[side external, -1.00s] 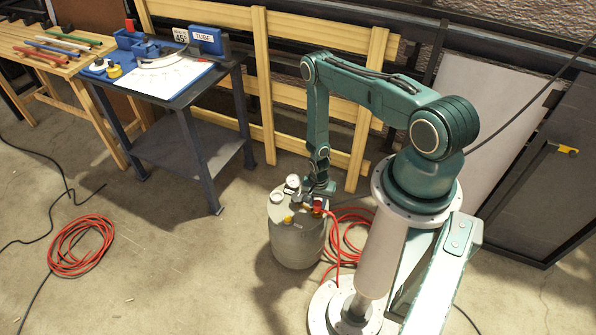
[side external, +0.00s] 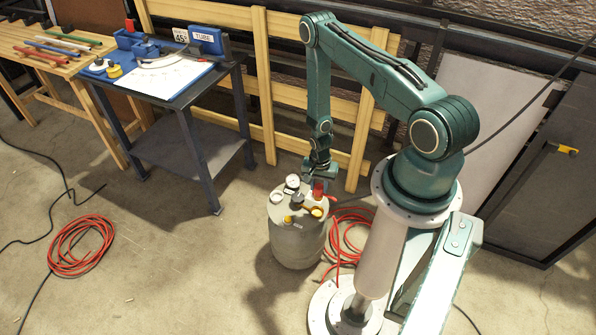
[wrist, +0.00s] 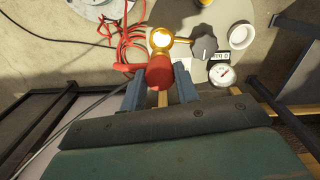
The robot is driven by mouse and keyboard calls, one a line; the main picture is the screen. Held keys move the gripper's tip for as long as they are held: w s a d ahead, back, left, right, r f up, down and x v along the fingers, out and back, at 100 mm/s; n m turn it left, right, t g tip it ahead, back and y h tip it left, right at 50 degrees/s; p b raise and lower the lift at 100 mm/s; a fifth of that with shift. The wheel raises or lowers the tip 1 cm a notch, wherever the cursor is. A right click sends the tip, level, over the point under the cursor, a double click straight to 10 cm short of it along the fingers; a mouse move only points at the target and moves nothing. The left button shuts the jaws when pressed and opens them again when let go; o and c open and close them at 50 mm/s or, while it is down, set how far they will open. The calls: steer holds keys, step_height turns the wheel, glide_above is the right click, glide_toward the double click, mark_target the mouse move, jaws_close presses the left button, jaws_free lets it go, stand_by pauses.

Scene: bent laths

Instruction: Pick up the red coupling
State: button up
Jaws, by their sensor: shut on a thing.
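The red coupling (wrist: 159,74) sits between the two fingers of my gripper (wrist: 160,86) in the wrist view, and the fingers are shut on it. In the side view the red coupling (side external: 318,188) hangs under my gripper (side external: 320,172), above the right part of the grey tank's top. A brass fitting (wrist: 161,39) lies just beyond the coupling in the wrist view. The fingers hide the coupling's sides, and I cannot tell the exact gap below it.
The grey tank (side external: 295,245) carries a round gauge (wrist: 222,74), a dark knob (wrist: 204,43) and a white cap (wrist: 241,35). A red hose (side external: 350,235) coils on the floor beside it. A workbench (side external: 175,95) stands back left.

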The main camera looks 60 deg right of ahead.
step_height(320, 180, up, 10)
steer(key=shift+r, duration=0.25)
stand_by(0.3)
steer(key=shift+w+f, duration=0.1)
stand_by(0.6)
steer(key=w+f+n, duration=0.6)
steer(key=w+n, duration=0.2)
steer(key=n, duration=0.7)
steer(key=w+f+n, duration=0.6)
steer(key=w+n, duration=0.2)
steer(key=n, duration=0.8)
steer(key=shift+w+f, duration=0.15)
steer(key=shift+w, duration=0.2)
steer(key=shift+f, duration=0.2)
steer(key=shift+f, duration=3.3)
